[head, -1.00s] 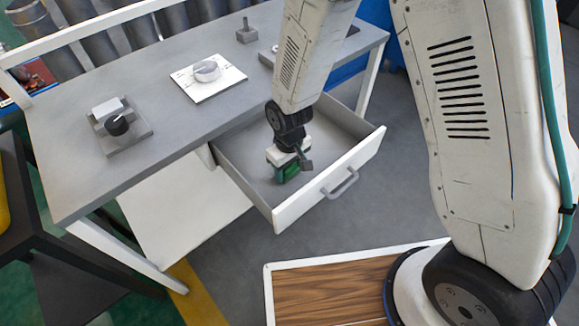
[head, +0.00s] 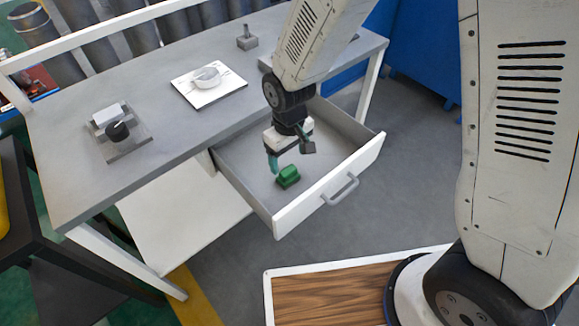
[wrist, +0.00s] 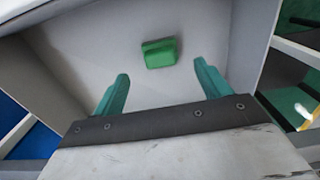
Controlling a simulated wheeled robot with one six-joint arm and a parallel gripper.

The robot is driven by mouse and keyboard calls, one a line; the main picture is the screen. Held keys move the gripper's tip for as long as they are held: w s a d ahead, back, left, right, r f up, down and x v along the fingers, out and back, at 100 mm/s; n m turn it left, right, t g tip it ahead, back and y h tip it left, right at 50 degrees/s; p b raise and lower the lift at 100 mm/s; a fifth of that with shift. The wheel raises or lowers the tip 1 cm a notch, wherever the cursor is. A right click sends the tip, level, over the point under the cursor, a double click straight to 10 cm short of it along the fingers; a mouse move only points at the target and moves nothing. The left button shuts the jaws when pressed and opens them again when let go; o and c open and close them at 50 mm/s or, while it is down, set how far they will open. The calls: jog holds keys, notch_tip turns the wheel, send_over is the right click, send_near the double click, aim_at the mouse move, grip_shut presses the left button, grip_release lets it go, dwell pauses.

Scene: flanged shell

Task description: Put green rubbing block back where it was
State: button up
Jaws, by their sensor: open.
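The green rubbing block (head: 288,176) lies on the floor of the open drawer (head: 249,188), in its front part. In the wrist view the green block (wrist: 159,53) rests on the drawer floor, beyond and between the fingertips. My gripper (head: 289,160) is above the drawer, open and empty. Its two teal fingers (wrist: 156,85) are spread wide and apart from the block. Nothing is held.
The grey table (head: 150,85) above the drawer bears a fixture with a black knob (head: 117,131), a white plate with a round part (head: 207,86) and a small grey post block (head: 246,40). The drawer's handle (head: 341,190) faces front. The rest of the drawer floor is bare.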

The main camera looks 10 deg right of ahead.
aim_at(289, 171)
jog(key=shift+r, duration=2.05)
jog(key=s+d+r+m, duration=0.2)
jog(key=s+d+r, duration=0.1)
jog(key=d+r, duration=0.35)
jog(key=s+d+r+m, duration=0.1)
jog(key=s+d+r, duration=0.1)
jog(key=d+r, duration=0.45)
jog(key=s+d+r+m, duration=0.2)
jog(key=s+d+r, duration=0.2)
jog(key=s, duration=0.3)
jog(key=s+d+r+m+t, duration=0.1)
jog(key=s+d+r, duration=0.2)
jog(key=s+r, duration=0.2)
jog(key=shift+s+d+r+m, duration=0.4)
jog(key=shift+s, duration=0.8)
